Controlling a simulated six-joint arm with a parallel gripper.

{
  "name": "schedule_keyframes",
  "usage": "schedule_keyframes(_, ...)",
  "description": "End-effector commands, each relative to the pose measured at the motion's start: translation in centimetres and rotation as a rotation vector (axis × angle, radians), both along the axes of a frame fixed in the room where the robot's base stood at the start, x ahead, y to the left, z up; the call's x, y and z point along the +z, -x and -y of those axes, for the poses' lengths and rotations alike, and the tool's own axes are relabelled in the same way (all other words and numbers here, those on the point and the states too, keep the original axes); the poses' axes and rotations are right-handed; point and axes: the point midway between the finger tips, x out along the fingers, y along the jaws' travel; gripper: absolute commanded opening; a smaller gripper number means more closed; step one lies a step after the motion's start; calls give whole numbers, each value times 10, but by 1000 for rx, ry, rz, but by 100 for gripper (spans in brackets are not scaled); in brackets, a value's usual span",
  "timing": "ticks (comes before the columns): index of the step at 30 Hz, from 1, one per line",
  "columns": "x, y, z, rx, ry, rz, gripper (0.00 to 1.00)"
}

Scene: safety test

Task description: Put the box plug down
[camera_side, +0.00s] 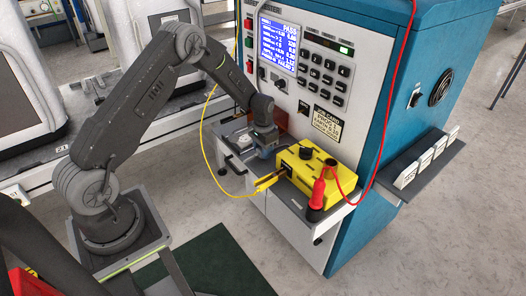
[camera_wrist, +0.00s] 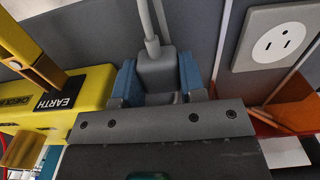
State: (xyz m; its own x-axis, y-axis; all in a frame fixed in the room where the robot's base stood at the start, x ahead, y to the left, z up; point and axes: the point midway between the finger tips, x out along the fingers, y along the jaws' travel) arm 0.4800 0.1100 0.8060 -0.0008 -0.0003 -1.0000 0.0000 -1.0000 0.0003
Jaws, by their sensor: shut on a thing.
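The box plug (camera_wrist: 156,72) is a grey plug with grey cable running up from it in the wrist view. My gripper (camera_wrist: 159,82) has its two blue fingers on either side of the plug and is shut on it. In the side view my gripper (camera_side: 265,146) is low over the work shelf, just left of the yellow box (camera_side: 318,172). The plug cannot be made out there. Whether the plug touches a surface below is hidden. The yellow box (camera_wrist: 95,88), with a black EARTH label, is at the left in the wrist view.
A pale socket (camera_wrist: 275,42) and an orange-red holder (camera_wrist: 288,112) are right of the plug. A yellow clip (camera_side: 267,182) on a yellow cable and a red probe (camera_side: 318,192) are by the box. The tester panel (camera_side: 308,62) rises behind, its screen reading PASS.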

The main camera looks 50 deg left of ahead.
Motion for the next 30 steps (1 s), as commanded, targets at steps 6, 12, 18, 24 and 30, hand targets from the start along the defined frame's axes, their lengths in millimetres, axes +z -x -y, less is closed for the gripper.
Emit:
schedule_keyframes(6,-10,-1,0,0,-1,2,0)
schedule_keyframes(12,-12,0,0,0,0,1,0)
schedule_keyframes(18,-18,0,0,0,0,1,0)
schedule_keyframes(24,-19,0,0,0,0,1,52)
schedule_keyframes(30,-19,0,0,0,0,1,63)
